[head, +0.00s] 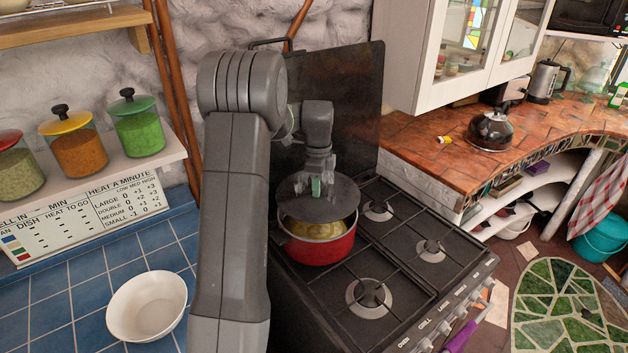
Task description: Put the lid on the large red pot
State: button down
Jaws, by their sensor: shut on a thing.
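The large red pot (316,248) stands on the left side of the black stove, with yellowish food (313,230) showing inside at its front. A dark grey round lid (337,203) is over the pot, tilted, leaving an open gap at the front left. My gripper (316,188) is above the lid and shut on its greenish knob. Whether the lid's back edge touches the pot rim cannot be told. My arm comes up from the bottom and hides part of the stove's left side.
The stove (412,268) has free burners right of and in front of the pot. Its raised dark cover (345,100) stands close behind my gripper. A white bowl (147,305) sits on the blue tiles at left. A kettle (491,131) stands on the mosaic counter (440,165).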

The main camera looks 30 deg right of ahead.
jog(key=shift+f+b, duration=1.65)
jog(key=shift+f, duration=1.05)
jog(key=shift+f, duration=0.5)
jog(key=c, duration=0.5)
grip_release()
jog(key=shift+r, duration=0.1)
jog(key=shift+r+p, duration=2.1)
jog(key=shift+r, duration=1.35)
jog(key=shift+f, duration=0.15)
